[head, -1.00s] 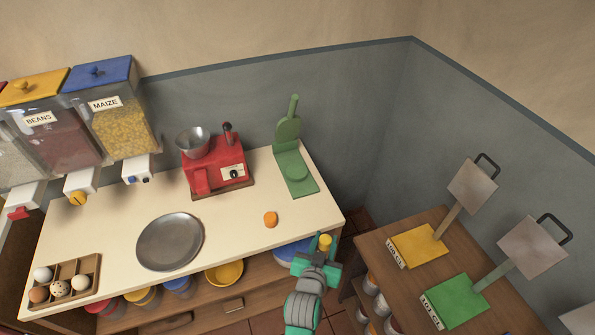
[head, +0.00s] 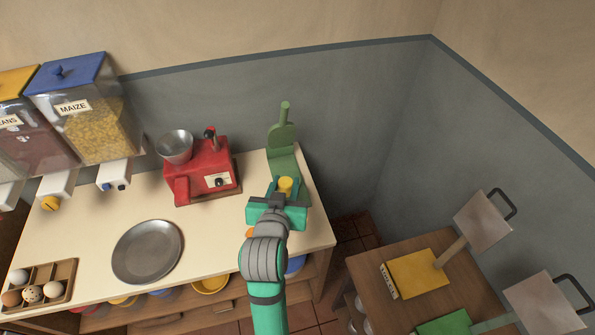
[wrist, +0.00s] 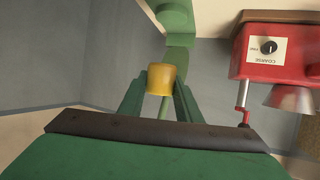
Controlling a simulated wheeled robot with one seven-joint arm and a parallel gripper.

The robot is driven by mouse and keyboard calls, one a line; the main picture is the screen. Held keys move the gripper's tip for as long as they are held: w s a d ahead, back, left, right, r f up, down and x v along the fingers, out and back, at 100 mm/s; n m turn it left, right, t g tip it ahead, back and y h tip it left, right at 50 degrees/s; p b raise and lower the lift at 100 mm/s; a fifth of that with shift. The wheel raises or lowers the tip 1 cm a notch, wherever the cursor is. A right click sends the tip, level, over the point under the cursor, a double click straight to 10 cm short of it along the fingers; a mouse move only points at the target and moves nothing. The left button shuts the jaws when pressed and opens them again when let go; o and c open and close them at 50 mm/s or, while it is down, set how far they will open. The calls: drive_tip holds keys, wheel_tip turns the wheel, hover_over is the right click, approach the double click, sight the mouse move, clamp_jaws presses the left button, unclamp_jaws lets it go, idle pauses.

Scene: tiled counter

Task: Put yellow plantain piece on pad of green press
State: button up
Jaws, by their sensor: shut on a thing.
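The yellow plantain piece (head: 286,184) is a short cylinder. It is clasped between the fingers of my gripper (head: 280,190), in front of the green press (head: 283,135). In the wrist view the yellow piece (wrist: 161,78) sits upright between the green fingertips of my gripper (wrist: 158,90), with part of the press (wrist: 178,25) beyond it. The press stands at the back right of the counter with its lid raised. My gripper covers the press's pad in the head view, so I cannot tell whether the piece touches it.
An orange piece (head: 249,233) lies on the counter (head: 90,215), partly hidden by my arm. A red mill (head: 208,172) stands close left of the press. A grey plate (head: 147,251) and an egg tray (head: 62,278) lie farther left.

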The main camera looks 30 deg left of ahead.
drive_tip(key=a+x, duration=0.1)
drive_tip(key=x, duration=0.7)
hover_over(289, 175)
drive_tip(key=s+d, duration=0.2)
drive_tip(key=f, duration=0.6)
drive_tip(key=shift+s+a, duration=0.15)
drive_tip(key=shift+s, duration=0.05)
drive_tip(key=shift+w+f, duration=0.15)
drive_tip(key=shift+f, duration=0.05)
drive_tip(key=shift+w+a+f, duration=0.1)
drive_tip(key=shift+a+f, duration=0.05)
drive_tip(key=shift+f, duration=1.5)
drive_tip(key=shift+f, duration=0.15)
drive_tip(key=o, duration=1)
